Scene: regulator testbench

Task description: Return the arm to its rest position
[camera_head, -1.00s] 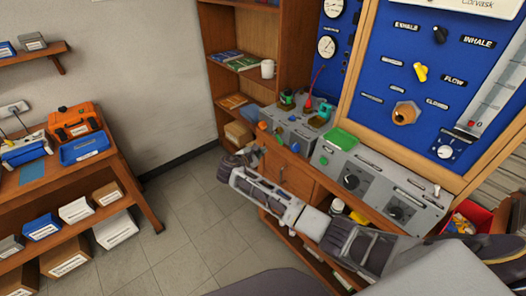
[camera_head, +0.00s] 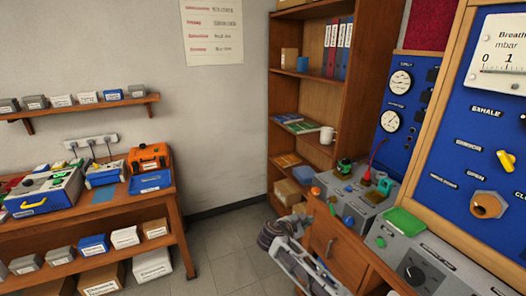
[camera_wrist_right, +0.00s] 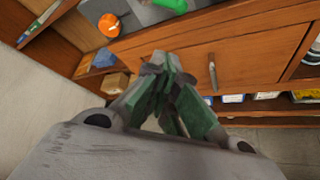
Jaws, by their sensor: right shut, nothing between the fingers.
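My right arm comes in from the bottom right of the head view. Its gripper (camera_head: 300,215) is in front of the wooden bench cabinet, below the grey instrument box. In the right wrist view the gripper (camera_wrist_right: 168,70) shows its green-padded fingers closed together with nothing between them. Behind the fingers is a wooden drawer front (camera_wrist_right: 230,60) with a metal handle. I cannot tell how far the fingertips are from it. My left gripper is in neither view.
The grey instrument box (camera_head: 352,199) with coloured knobs and a green tray (camera_head: 404,223) stand on the bench close by. A bookcase (camera_head: 309,97) is behind. A side table (camera_head: 135,206) stands at left. Floor between is clear.

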